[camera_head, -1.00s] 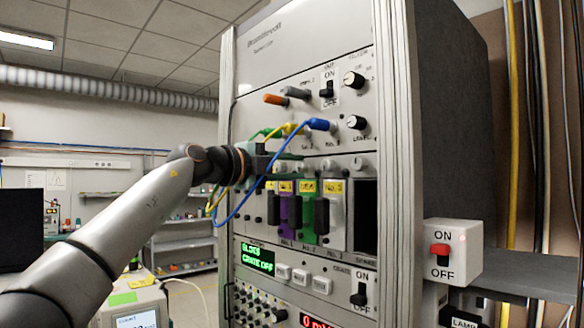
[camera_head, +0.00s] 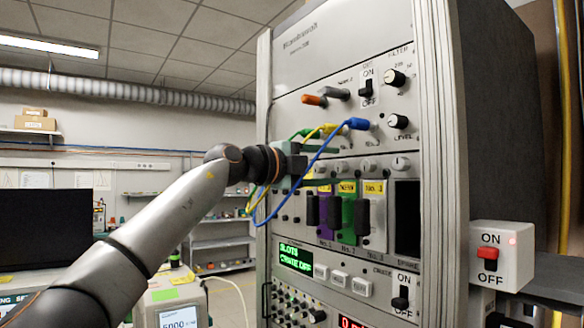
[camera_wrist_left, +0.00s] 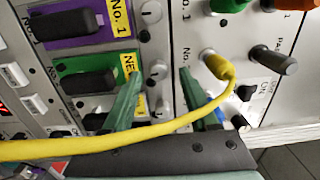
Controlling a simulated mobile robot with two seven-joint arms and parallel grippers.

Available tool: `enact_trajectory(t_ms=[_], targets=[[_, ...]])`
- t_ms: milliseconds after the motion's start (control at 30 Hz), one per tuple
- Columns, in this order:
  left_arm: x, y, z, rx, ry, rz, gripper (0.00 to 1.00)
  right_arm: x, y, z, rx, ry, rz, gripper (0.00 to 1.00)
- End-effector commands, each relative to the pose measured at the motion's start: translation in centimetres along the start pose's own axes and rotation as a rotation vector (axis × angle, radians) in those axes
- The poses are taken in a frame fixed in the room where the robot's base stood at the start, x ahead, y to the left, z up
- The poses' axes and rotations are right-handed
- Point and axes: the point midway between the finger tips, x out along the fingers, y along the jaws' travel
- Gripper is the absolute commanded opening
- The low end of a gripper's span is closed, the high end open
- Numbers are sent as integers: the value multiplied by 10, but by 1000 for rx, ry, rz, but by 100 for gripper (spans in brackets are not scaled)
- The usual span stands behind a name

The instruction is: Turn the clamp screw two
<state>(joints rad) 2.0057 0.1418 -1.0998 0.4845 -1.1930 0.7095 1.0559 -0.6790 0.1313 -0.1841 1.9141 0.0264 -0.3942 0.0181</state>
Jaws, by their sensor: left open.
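The rack's green module (camera_head: 347,217), labelled No. 2 below, sits between a purple module (camera_head: 325,215) and a grey one, No. 3 (camera_head: 373,220). In the left wrist view, the clamp screw (camera_wrist_left: 157,72) beside the green module's yellow label is a small silver slotted head. My left gripper (camera_wrist_left: 158,84) is open, its green fingers straddling that screw with gaps on both sides. Whether the fingers touch the panel is unclear. In the head view my left gripper (camera_head: 334,164) faces the screw row and hides part of it. My right gripper is in neither view.
A yellow cable (camera_wrist_left: 100,147) loops across the wrist view close to the fingers. A blue cable (camera_head: 318,160) hangs before the gripper in the head view. Knobs and a switch (camera_head: 366,85) are above. The display (camera_head: 295,258) reads SLOTS CRATE OFF.

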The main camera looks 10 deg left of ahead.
Motion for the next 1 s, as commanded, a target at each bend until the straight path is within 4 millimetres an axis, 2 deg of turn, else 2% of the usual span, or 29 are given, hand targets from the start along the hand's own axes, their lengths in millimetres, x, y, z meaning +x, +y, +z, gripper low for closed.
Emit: enact_trajectory(t_ms=[233, 467, 800, 1000], targets=[[-18, 3, 0, 1, 0, 2, 60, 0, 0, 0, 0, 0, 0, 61], [-45, 3, 0, 1, 0, 2, 60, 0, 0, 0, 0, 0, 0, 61], [-92, 2, 0, -1, 0, 2, 60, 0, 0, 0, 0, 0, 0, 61], [-108, 3, -1, -1, 0, 3, 60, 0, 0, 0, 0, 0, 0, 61]])
